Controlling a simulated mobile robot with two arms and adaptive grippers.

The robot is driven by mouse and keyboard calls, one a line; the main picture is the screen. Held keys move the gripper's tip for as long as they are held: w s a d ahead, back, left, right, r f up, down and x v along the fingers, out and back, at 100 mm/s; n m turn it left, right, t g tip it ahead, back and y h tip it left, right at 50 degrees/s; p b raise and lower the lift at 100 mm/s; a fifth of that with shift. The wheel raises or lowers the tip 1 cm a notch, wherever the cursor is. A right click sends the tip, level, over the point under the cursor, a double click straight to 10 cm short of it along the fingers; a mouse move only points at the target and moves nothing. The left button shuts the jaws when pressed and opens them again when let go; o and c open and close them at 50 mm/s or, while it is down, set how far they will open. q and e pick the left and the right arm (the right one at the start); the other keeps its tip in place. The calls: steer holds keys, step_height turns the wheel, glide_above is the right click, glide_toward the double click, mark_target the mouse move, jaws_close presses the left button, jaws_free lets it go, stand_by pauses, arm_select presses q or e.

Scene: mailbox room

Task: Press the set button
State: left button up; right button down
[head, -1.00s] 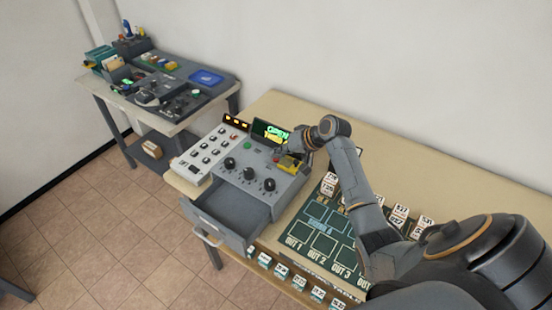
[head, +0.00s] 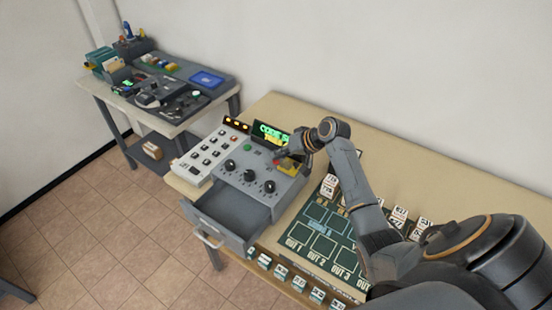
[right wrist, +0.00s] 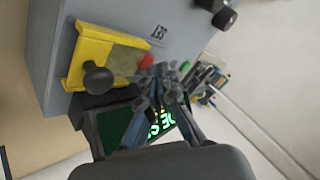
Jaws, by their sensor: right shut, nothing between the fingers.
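The grey control box (head: 215,199) stands on the near left end of the long table, with several black knobs on its sloped top. A red button (right wrist: 146,61) lies beside a yellow plate (right wrist: 105,55) with a black knob. A small dark label (right wrist: 158,32) near it is hard to read. A green button (head: 247,147) sits farther left on the box. My right gripper (right wrist: 168,74) is shut and empty, its tips close beside the red button; I cannot tell whether they touch it. My left gripper is not in view.
A white keypad panel (head: 205,156) adjoins the box on the left. The box's drawer (head: 212,226) is pulled open at the front. A dark board (head: 310,232) marked with OUT slots lies to the right, with white tags around it. A second table stands at the back left.

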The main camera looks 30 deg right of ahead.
mark_target(279, 162)
steer(key=shift+r, duration=0.45)
step_height(279, 162, up, 5)
steer(key=p, duration=0.5)
stand_by(0.3)
stand_by(0.5)
